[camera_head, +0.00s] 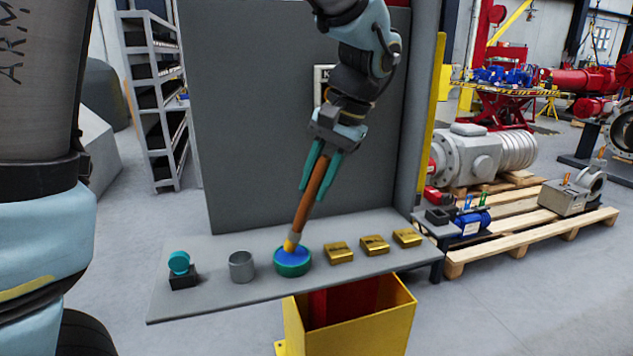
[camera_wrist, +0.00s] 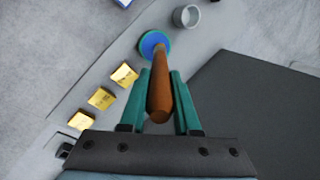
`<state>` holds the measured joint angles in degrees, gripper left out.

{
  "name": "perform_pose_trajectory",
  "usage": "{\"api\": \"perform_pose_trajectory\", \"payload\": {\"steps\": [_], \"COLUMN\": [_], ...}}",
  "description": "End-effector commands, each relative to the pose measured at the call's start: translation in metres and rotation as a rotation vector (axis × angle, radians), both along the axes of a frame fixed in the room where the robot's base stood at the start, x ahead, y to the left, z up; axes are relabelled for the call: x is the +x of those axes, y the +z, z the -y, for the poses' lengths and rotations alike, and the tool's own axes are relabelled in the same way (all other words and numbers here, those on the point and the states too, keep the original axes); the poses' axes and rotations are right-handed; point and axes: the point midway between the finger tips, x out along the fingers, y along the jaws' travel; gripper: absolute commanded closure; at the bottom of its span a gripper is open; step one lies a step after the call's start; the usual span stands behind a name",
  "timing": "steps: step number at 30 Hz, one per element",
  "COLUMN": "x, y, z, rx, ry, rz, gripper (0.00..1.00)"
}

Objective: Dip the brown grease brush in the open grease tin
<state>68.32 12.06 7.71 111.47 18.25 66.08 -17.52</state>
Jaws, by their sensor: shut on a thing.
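My gripper (camera_head: 320,172) is shut on the brown grease brush (camera_head: 312,194), its teal fingers on either side of the handle. The brush is tilted, with its grey collar and yellow bristle end pointing down and left. The bristle end meets the open grease tin (camera_head: 292,267), a round teal tin with a blue inside, on the shelf. I cannot tell how deep the tip sits. In the wrist view, the brush handle (camera_wrist: 160,100) lies between the fingers and its far end overlaps the tin (camera_wrist: 152,38). The bristles are hidden there.
A grey cup (camera_head: 242,267) stands left of the tin, and a teal round piece on a black block (camera_head: 181,270) is farther left. Several gold blocks (camera_head: 374,245) line up to the right. A grey panel (camera_head: 270,120) rises behind the grey shelf (camera_head: 210,298). A yellow bin (camera_head: 350,325) is below.

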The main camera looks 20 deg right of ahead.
Motion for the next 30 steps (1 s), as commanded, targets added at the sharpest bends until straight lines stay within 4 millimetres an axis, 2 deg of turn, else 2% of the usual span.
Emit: {"api": "perform_pose_trajectory", "payload": {"steps": [1, 21, 30], "x": [0.0, 0.0, 0.0], "y": [0.009, 0.059, 0.06], "z": [0.0, 0.0, 0.0], "rx": [-0.001, -0.001, -0.002], "ry": [0.0, 0.0, -0.001], "rz": [0.001, 0.001, 0.001], "gripper": [1.0, 1.0, 1.0]}}
